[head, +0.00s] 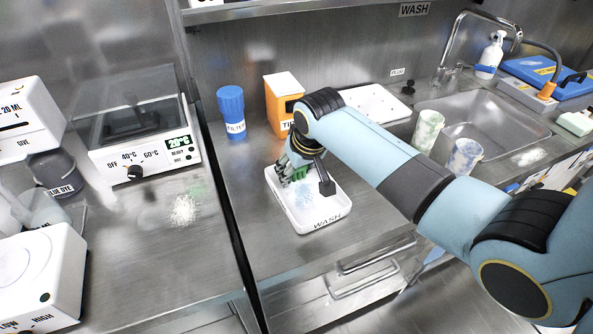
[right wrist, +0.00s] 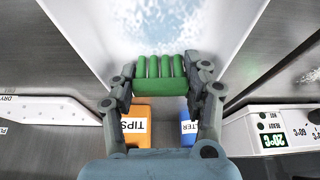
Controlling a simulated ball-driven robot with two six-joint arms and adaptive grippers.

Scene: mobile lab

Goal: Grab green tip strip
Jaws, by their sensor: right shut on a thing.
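The green tip strip (right wrist: 160,75) is a short row of several green tubes side by side. My right gripper (right wrist: 160,80) is shut on it, with one finger at each end, in the right wrist view. In the head view the right gripper (head: 297,170) is over the far left part of the white WASH tray (head: 327,220). A bit of the green strip (head: 299,173) shows there between the fingers; the arm hides the rest. I cannot tell whether the strip touches the tray. My left gripper is not in view.
A blue FILTER container (head: 231,108) and an orange TIPS box (head: 281,97) stand behind the tray. Two stained cups (head: 428,130) stand near the sink (head: 490,125) at right. A heater with a dial (head: 145,150) is at left.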

